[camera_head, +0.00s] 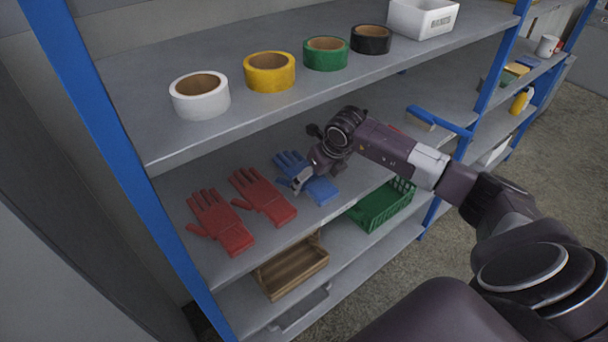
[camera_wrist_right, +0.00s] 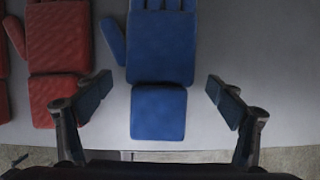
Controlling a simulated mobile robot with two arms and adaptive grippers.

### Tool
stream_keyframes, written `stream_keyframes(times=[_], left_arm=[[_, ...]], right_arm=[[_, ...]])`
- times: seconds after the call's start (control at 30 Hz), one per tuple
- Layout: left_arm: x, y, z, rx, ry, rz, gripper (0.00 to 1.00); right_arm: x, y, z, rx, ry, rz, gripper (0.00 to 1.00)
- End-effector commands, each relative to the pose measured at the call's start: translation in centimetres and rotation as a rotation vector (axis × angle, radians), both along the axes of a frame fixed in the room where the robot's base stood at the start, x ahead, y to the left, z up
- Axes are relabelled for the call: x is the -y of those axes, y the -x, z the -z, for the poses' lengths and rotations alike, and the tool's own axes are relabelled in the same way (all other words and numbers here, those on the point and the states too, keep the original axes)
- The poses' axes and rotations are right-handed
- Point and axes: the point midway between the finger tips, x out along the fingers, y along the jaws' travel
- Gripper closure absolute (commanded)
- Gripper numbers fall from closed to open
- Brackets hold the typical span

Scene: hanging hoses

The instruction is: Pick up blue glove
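A blue glove (camera_head: 318,189) lies flat on the middle shelf, to the right of two red gloves. In the right wrist view the blue glove (camera_wrist_right: 160,60) has its fingers pointing away and its cuff toward me. My right gripper (camera_head: 301,178) is over the glove in the head view and hides part of it. In the right wrist view my right gripper (camera_wrist_right: 158,95) is open, with one finger on each side of the glove and nothing between the pads but the glove below. Whether the fingers touch the shelf is unclear. My left gripper is not in view.
Two red gloves (camera_head: 220,222) (camera_head: 262,196) lie left of the blue one. The upper shelf (camera_head: 165,143) holds tape rolls and a white box (camera_head: 423,18). A blue brush (camera_head: 440,121) lies further right. A wooden crate (camera_head: 293,268) and green basket (camera_head: 384,207) stand below.

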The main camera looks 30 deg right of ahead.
Motion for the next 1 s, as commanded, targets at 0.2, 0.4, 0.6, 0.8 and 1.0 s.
stream_keyframes(times=[0.2,0.4,0.6,0.8,1.0], left_arm=[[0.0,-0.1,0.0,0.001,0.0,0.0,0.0],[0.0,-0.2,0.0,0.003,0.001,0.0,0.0],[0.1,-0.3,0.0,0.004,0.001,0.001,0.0],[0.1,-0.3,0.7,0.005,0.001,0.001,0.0],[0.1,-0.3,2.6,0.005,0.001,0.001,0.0]], right_arm=[[0.0,0.0,0.0,0.0,0.0,0.0,0.37],[0.0,0.0,0.0,0.0,0.0,0.0,0.58],[0.0,0.0,-0.1,0.0,0.0,0.0,0.58],[0.0,-0.1,-0.8,0.003,0.0,-0.001,0.58],[0.1,-0.2,-3.5,0.008,0.002,-0.001,0.58]])
